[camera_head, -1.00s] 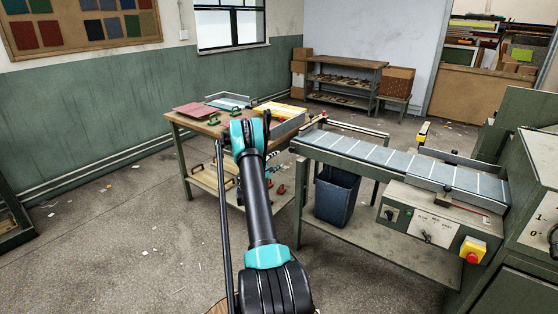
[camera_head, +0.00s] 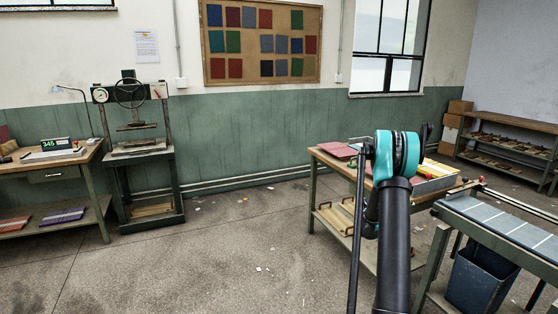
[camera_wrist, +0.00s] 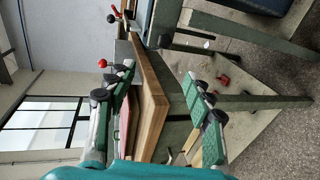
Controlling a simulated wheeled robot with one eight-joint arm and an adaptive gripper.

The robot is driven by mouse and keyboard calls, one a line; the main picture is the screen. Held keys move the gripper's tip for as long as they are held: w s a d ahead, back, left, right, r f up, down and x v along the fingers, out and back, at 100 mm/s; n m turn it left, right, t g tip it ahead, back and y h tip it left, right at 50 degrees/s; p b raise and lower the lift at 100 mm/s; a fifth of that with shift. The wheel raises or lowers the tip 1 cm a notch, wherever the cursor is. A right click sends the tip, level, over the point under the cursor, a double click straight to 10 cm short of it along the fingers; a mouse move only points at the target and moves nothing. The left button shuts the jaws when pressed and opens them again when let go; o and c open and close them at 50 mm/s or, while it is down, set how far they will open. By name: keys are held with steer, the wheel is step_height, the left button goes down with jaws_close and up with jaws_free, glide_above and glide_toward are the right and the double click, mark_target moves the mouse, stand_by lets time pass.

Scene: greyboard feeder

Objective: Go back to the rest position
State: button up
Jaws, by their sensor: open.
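My gripper (camera_head: 425,135) is raised at the end of my black and teal arm in the head view, partly hidden behind the teal wrist. In the wrist view my gripper (camera_wrist: 158,76) has its two green-padded fingers spread apart with nothing between them. Beyond the fingers, the wooden worktable's edge (camera_wrist: 150,100) shows sideways. In the head view my arm stands in front of the worktable (camera_head: 325,158) and hides part of it. Whether the fingers are clear of the table by much, I cannot tell.
The feeder table (camera_head: 505,232) with a blue bin (camera_head: 480,280) under it stands at the right. A screw press (camera_head: 140,150) and a bench (camera_head: 85,158) stand at the left. Open floor (camera_head: 230,260) lies between. A shelf (camera_head: 505,145) is at the back right.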

steer(key=s+a+r+m+y, duration=0.2)
steer(key=s+a+r+y, duration=0.15)
steer(key=s+a, duration=0.5)
steer(key=s+a+f+m+g+y, duration=0.1)
steer(key=s+a+y, duration=0.4)
steer(key=s+a, duration=0.9)
steer(key=s+a+f+m+y, duration=0.1)
steer(key=s+a+y, duration=0.4)
steer(key=s+a, duration=1)
steer(key=s+f, duration=0.1)
steer(key=s, duration=0.4)
steer(key=shift+s+a+f+m+g, duration=0.2)
steer(key=shift+s+a+m+g, duration=0.1)
steer(key=shift+m+g, duration=0.1)
